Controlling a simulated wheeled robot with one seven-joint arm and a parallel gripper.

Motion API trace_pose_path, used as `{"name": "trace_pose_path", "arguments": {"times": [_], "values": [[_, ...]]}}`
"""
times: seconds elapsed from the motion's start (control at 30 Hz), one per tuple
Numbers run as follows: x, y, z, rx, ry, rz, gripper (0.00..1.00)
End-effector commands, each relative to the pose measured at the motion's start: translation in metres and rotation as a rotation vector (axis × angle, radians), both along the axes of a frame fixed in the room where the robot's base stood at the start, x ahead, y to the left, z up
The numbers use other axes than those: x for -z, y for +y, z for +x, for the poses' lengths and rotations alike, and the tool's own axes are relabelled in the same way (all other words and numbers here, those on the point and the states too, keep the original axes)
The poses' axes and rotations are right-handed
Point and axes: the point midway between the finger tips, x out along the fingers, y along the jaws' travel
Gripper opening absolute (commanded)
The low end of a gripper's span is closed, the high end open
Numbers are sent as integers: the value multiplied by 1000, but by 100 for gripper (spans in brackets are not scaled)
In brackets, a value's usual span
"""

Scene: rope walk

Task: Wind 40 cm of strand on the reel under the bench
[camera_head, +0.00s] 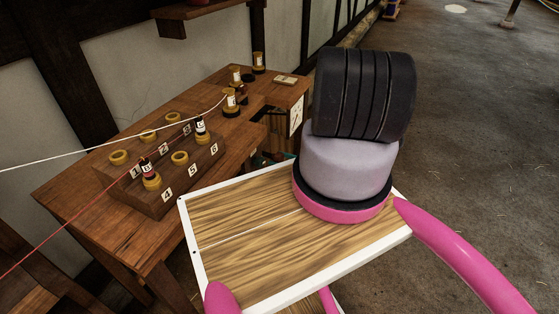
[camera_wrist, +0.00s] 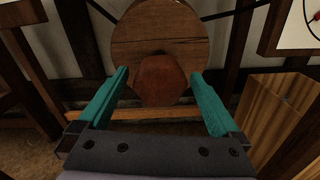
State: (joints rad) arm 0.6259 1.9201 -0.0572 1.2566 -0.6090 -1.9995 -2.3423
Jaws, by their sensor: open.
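In the wrist view a round wooden disc, which looks like the reel (camera_wrist: 190,40), stands upright ahead of me. A brown faceted knob (camera_wrist: 163,82) sits at its lower middle. My gripper (camera_wrist: 160,74) is open, with one teal finger on each side of the knob; I cannot tell whether they touch it. No strand shows on the disc. In the head view the wooden bench (camera_head: 95,225) stands at the left; its underside and my gripper are hidden. A white strand (camera_head: 110,151) runs from the left edge to a labelled bobbin (camera_head: 230,103) on the bench.
A numbered rack (camera_head: 165,195) with several yellow rings and labelled bobbins is on the bench. A red strand (camera_head: 75,225) crosses its front left. In the wrist view a wooden box-like post (camera_wrist: 268,120) stands close at right. Open floor (camera_head: 470,130) lies right of the bench.

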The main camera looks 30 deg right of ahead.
Motion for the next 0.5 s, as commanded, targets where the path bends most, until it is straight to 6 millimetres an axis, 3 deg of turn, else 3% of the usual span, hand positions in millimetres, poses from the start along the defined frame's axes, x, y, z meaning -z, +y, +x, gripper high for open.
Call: {"name": "trace_pose_path", "arguments": {"times": [0.03, 0.07, 0.27, 0.5], "values": [[0, 0, 0, 0, 0, 0, 99], [0, 0, 0, 0, 0, 0, 92], [0, 0, 0, 0, 0, 0, 15], [0, 0, 0, 1, 11, 13, 14]]}}
